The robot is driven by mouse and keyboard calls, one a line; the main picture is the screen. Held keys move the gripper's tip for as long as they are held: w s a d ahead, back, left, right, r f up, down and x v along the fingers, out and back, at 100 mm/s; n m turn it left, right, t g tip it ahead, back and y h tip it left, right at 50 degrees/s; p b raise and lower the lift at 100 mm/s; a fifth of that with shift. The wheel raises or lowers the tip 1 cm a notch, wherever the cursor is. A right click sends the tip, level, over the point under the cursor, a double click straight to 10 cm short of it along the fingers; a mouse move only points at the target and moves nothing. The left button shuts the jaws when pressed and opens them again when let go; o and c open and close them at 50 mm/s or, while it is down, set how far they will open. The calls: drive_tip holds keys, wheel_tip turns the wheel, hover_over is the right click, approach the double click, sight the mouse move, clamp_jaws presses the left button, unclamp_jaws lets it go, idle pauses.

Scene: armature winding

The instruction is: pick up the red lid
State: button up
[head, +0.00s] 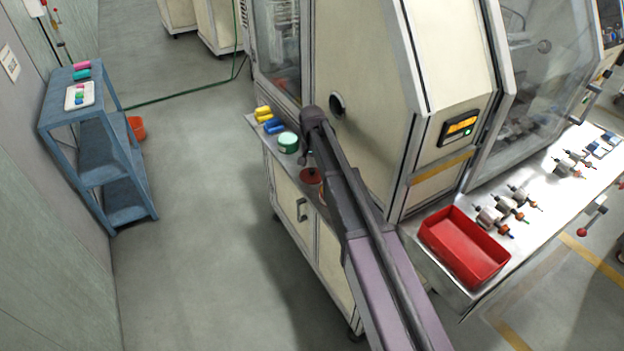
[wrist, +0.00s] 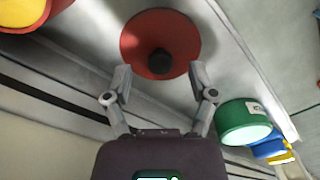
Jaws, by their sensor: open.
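The red lid (head: 310,176), a round disc with a black knob, lies on the narrow metal ledge of the machine cabinet in the head view. In the wrist view the red lid (wrist: 135,38) is just beyond my fingertips, with its dark knob (wrist: 160,61) roughly centred between them. My gripper (wrist: 159,72) is open and empty, one finger on each side of the knob's line. I cannot tell the exact height of the fingers above the lid. In the head view my arm hides the fingers and passes close beside the lid.
The machine's wall rises close beside the ledge. A red bin (head: 436,236) sits on the bench at right. The floor at left is clear up to a blue shelf (head: 83,112).

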drive_tip(key=shift+f+b, duration=0.7)
drive_tip(key=shift+f, duration=0.35)
clamp_jaws()
